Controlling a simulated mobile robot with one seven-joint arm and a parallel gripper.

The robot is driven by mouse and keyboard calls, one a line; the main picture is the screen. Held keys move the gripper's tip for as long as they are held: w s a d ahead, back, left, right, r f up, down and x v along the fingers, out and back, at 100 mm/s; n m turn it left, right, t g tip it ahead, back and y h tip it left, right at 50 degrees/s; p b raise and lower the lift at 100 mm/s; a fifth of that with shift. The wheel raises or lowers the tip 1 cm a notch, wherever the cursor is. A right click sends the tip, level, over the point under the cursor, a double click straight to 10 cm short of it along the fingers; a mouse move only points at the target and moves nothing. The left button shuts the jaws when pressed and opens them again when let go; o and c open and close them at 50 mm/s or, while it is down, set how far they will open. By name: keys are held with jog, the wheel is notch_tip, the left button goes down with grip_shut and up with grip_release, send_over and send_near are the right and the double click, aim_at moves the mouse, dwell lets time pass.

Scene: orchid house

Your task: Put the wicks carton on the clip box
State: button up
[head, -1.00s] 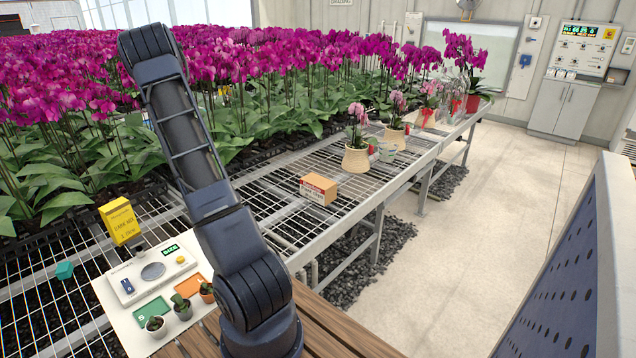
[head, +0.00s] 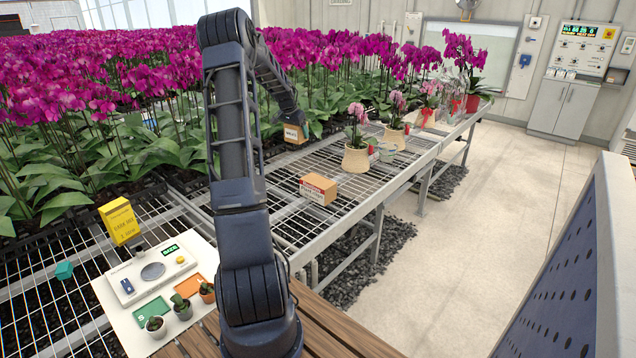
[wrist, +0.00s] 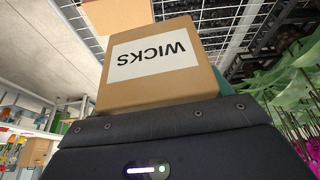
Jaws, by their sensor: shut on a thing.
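The wicks carton (head: 295,134) is a small tan box with a white label. In the wrist view the carton (wrist: 160,66) fills the middle, its label reading WICKS upside down. My gripper (head: 294,123) is shut on it and holds it above the mesh bench, behind and slightly left of the clip box. The fingertips are mostly hidden by the carton and the gripper's dark body. The clip box (head: 319,189), a brown carton with a red and white label, sits on the bench, its top bare. A tan box (wrist: 115,14) at the wrist view's top edge looks like it.
Potted orchids in beige pots (head: 356,160) stand on the bench right of the carton. Dense magenta orchids (head: 130,90) fill the left and back. A white board (head: 125,305) with a scale and small pots lies at front left. Bare mesh surrounds the clip box.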

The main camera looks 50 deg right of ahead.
jog(key=s+d+m, duration=0.1)
jog(key=s+d, duration=0.4)
jog(key=s, duration=0.3)
send_over(322, 178)
jog(key=a, duration=0.2)
jog(key=f, duration=1.9)
jog(key=shift+a+f, duration=0.15)
jog(key=shift+a, duration=0.05)
jog(key=shift+f, duration=0.1)
jog(key=o, duration=1)
jog(key=v, duration=1.2)
jog(key=shift+w, duration=0.25)
